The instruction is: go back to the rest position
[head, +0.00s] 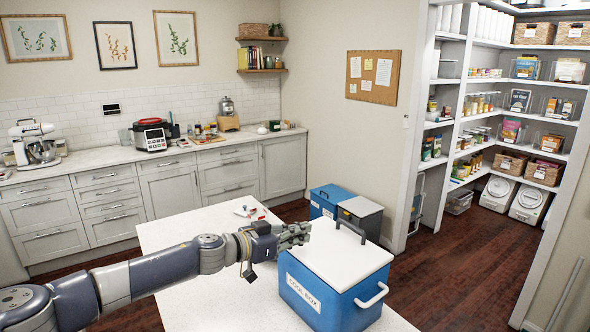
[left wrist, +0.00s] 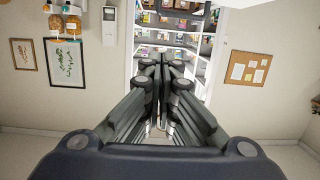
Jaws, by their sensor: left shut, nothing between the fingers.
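My left gripper (head: 294,234) reaches in from the left in the head view, above the white worktop (head: 185,235) and close beside the blue cool box (head: 335,294). Its fingers are shut and empty; in the left wrist view the gripper (left wrist: 161,70) shows its fingers together, pointing toward the pantry shelves. The cool box has a white lid (head: 335,255), which is closed, with a dark handle (head: 350,226) on top. I cannot tell whether the fingers touch the lid. My right gripper is in neither view.
Small red and white items (head: 250,212) lie on the worktop behind my arm. Blue and grey bins (head: 345,208) stand on the floor beyond it. Pantry shelves (head: 510,100) fill the right. A counter (head: 150,165) with a mixer and cooker runs along the back wall.

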